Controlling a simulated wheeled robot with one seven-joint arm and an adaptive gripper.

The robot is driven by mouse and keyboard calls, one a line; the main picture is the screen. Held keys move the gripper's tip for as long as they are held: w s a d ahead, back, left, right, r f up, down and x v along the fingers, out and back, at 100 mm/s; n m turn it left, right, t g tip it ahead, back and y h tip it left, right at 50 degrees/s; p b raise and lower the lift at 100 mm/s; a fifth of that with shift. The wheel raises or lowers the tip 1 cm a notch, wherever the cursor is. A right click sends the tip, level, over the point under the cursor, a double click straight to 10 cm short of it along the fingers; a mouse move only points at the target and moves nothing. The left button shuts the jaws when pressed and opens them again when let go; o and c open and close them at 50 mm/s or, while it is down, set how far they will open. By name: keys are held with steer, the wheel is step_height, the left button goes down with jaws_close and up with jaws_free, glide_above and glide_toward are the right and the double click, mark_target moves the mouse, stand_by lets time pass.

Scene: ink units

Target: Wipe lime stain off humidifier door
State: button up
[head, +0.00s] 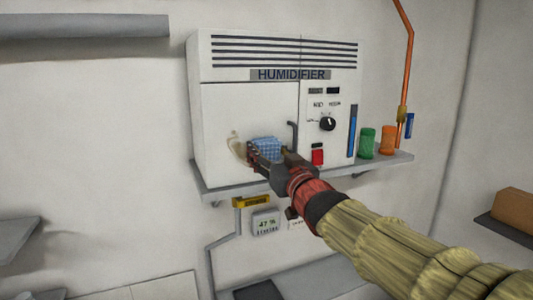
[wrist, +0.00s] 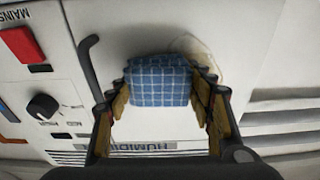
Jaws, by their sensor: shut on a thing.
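The white humidifier (head: 215,120) stands on a wall shelf in the head view. A tan lime stain (head: 236,147) marks the lower part of its left door (head: 240,105). Part of the stain's outline also shows in the wrist view (wrist: 190,45), just beyond the cloth. My gripper (head: 262,156) is shut on a blue checked cloth (head: 268,144). The cloth (wrist: 160,82) sits between both fingers in the wrist view, in front of the door and right beside the stain. I cannot tell whether the cloth touches the door. The gripper and cloth may hide some of the stain.
A black door handle (head: 292,134) stands close to the right of the cloth. A red switch (head: 317,155) and black knob (head: 327,123) are on the right panel. Green (head: 367,142) and orange (head: 387,140) containers stand on the grey shelf (head: 375,164).

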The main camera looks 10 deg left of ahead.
mark_target(235, 150)
steer(key=shift+s+a+f+b, duration=0.15)
steer(key=shift+s+a+b, duration=0.1)
steer(key=shift+a+b, duration=0.25)
steer(key=shift+s+a+b, duration=0.3)
steer(key=shift+a+b, duration=0.15)
steer(key=shift+b, duration=0.4)
steer(key=shift+s+a+b, duration=0.3)
steer(key=shift+a+b, duration=0.2)
steer(key=shift+b, duration=0.2)
steer(key=shift+s+a, duration=0.1)
steer(key=s+a+b, duration=0.1)
steer(key=b, duration=0.3)
steer(key=shift+a, duration=0.4)
steer(key=shift+s+a+b, duration=0.35)
steer(key=shift+a+b, duration=0.1)
steer(key=shift+b, duration=0.45)
steer(key=b, duration=0.2)
steer(key=shift+s+a+b, duration=0.15)
steer(key=shift+a+b, duration=0.15)
steer(key=shift+b, duration=0.05)
